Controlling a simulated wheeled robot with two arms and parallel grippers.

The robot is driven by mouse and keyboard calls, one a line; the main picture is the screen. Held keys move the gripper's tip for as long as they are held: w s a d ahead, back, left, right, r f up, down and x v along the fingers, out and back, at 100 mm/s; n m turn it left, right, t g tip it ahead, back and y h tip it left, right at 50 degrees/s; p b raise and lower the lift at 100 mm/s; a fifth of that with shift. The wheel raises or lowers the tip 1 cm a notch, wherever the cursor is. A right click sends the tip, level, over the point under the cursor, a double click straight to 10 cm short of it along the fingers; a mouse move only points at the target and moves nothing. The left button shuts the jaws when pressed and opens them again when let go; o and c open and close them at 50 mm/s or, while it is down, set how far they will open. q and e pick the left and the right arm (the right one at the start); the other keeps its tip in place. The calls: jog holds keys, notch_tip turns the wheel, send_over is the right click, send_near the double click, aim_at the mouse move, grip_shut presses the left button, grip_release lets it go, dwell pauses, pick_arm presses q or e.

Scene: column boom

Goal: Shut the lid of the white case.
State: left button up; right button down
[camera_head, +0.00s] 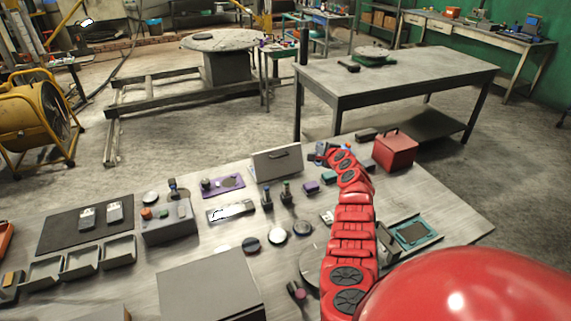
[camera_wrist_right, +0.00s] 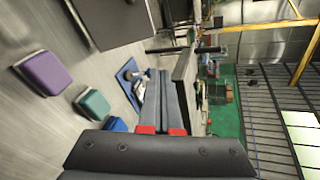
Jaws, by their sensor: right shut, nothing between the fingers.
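The white case (camera_head: 277,163) stands near the back edge of the workbench. A pale panel with a dark handle stands steeply upright there and looks like its raised lid; I cannot make out the case's base. A grey panel at the top of the right wrist view (camera_wrist_right: 112,18) appears to be the same lid. My right gripper (camera_head: 321,152) is to the right of the case, apart from it. Its fingers (camera_wrist_right: 158,72) are shut with nothing between them. My left gripper is not in view.
A purple block (camera_head: 311,187) and a green block (camera_head: 329,177) lie near my right arm. A red box (camera_head: 395,149) stands to its right. Small knobbed parts (camera_head: 286,194) and a purple plate (camera_head: 223,186) lie in front of and left of the case.

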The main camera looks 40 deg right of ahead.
jog(key=s+a+f+n+t+y, duration=0.2)
jog(key=s+a+f+n, duration=0.15)
jog(key=a+f, duration=0.4)
jog(key=n+t+b, duration=0.1)
jog(key=n+b, duration=0.1)
jog(key=b, duration=0.4)
send_near(285, 162)
jog(key=shift+w+a+r, duration=0.75)
jog(key=shift+w+r, duration=0.75)
jog(key=shift+w, duration=0.95)
